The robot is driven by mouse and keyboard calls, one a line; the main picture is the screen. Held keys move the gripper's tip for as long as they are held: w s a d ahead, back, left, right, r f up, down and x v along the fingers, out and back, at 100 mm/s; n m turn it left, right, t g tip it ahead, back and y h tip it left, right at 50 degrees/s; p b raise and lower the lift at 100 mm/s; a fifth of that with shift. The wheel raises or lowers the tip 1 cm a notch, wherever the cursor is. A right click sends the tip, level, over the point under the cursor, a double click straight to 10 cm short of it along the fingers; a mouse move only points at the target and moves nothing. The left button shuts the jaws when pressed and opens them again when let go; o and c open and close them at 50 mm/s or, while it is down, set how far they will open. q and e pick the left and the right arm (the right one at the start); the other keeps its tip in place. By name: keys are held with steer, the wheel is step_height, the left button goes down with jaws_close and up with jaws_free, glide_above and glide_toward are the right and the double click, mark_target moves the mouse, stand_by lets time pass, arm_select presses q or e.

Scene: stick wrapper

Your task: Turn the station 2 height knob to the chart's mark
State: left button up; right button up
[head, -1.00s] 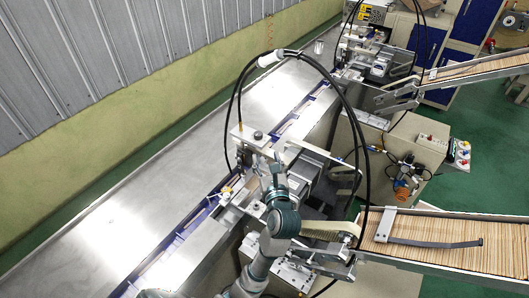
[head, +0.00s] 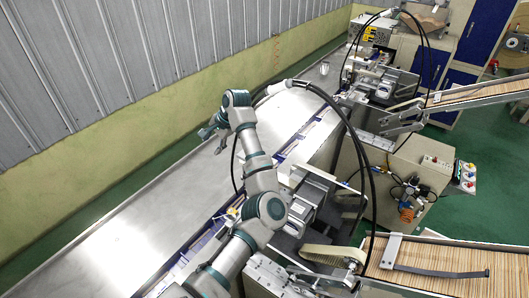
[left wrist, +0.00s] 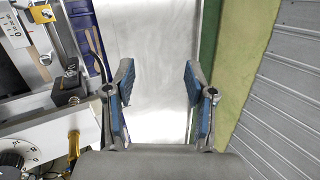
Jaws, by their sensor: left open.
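My left gripper (head: 211,136) is open and empty, above the long metal table beside the near stick machine. In the left wrist view its two blue-padded fingers (left wrist: 157,88) are apart with only bare metal behind them. A dark round knob on a white numbered dial (left wrist: 12,158) is at that view's lower left, partly cut off and clear of the fingers. A white scale with marks (left wrist: 18,28) is above it, beside a brass part (left wrist: 42,12). I cannot tell which station the dial belongs to, and I cannot make out the chart. My right gripper is not in view.
The metal table (head: 130,225) has free room along the wall (head: 90,175). Black hoses (head: 345,120) arch over the near machine. A second machine (head: 375,85) stands farther back. A stick-filled tray (head: 455,262) is at lower right.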

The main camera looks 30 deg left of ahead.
arm_select(q)
steer(key=w+d+r+n+t+h, duration=0.1)
steer(key=w+d+r+n+h, duration=0.15)
steer(key=d+r, duration=0.6)
steer(key=w+d+r+n+h, duration=0.1)
steer(key=w+d+r+h, duration=0.15)
steer(key=d+r, duration=0.65)
steer(key=shift+h, duration=0.3)
step_height(320, 180, down, 10)
steer(key=b, duration=0.3)
steer(key=shift+w+a+f+b, duration=0.1)
steer(key=shift+f+b, duration=0.05)
steer(key=shift+b, duration=0.25)
steer(key=f, duration=0.5)
steer(key=f+b, duration=0.1)
steer(key=f, duration=0.1)
steer(key=shift+d+f, duration=0.15)
steer(key=shift+d, duration=0.2)
steer(key=shift+d+f, duration=0.2)
steer(key=shift+f, duration=0.3)
steer(key=shift+a+f, duration=0.1)
steer(key=shift+a, duration=0.35)
steer(key=c, duration=0.3)
jaws_close()
